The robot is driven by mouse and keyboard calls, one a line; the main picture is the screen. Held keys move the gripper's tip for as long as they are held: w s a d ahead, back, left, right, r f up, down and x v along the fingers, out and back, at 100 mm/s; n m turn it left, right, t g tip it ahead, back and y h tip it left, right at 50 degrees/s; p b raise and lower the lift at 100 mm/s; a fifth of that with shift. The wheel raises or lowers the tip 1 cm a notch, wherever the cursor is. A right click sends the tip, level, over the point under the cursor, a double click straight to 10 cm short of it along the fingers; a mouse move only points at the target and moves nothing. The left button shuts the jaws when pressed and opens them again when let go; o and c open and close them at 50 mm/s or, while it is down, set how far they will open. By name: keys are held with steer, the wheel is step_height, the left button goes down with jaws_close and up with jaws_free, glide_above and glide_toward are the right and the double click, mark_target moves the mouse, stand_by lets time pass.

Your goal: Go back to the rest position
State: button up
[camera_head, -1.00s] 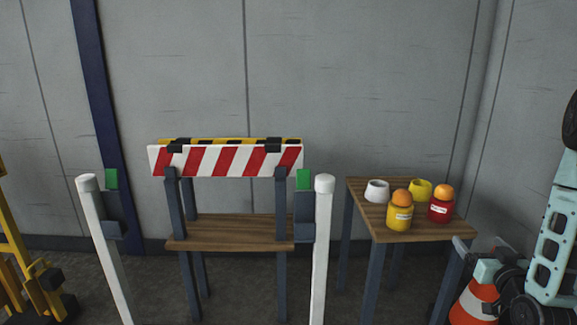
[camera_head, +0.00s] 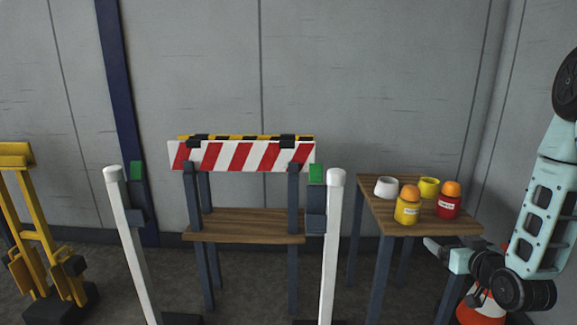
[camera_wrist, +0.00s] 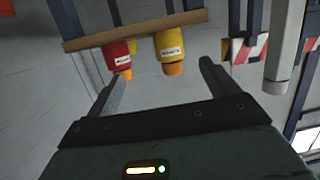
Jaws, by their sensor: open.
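My gripper (camera_wrist: 160,88) is open and empty in the wrist view, its two fingers spread apart. In the head view my gripper (camera_head: 440,250) is at the lower right, beside the small wooden table (camera_head: 375,210); its fingertips point left toward the table's front right leg. In the wrist view, which is upside down, a red jar (camera_wrist: 117,52) and a yellow jar (camera_wrist: 170,42), both with orange tops, stand on the table beyond the fingers. The gripper touches neither jar.
A red-and-white striped barrier board (camera_head: 243,156) stands above a wooden shelf (camera_head: 245,226) between two white posts (camera_head: 333,240). A white cup (camera_head: 386,187) and a yellow cup (camera_head: 429,187) stand on the table. An orange cone (camera_head: 480,308) is behind my arm. A yellow frame (camera_head: 30,210) is at left.

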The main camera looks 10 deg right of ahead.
steer(key=s+a+r+n+g+y, duration=0.2)
steer(key=a+n+g+y, duration=0.4)
steer(key=a, duration=1.8)
steer(key=s+a+r+n+g+h, duration=0.1)
steer(key=s+a+r+g, duration=0.2)
steer(key=s, duration=0.5)
steer(key=s+a+r+n+g+h, duration=0.1)
steer(key=s+a+g, duration=0.2)
steer(key=s+a, duration=0.45)
steer(key=s+a+r+n+g+h, duration=0.1)
steer(key=s+a+r+n+g, duration=0.15)
steer(key=s, duration=0.65)
step_height(320, 180, up, 23)
steer(key=m+p, duration=0.1)
steer(key=p, duration=2.3)
steer(key=shift+r, duration=0.2)
steer(key=shift+w+g, duration=0.1)
steer(key=shift+g, duration=0.15)
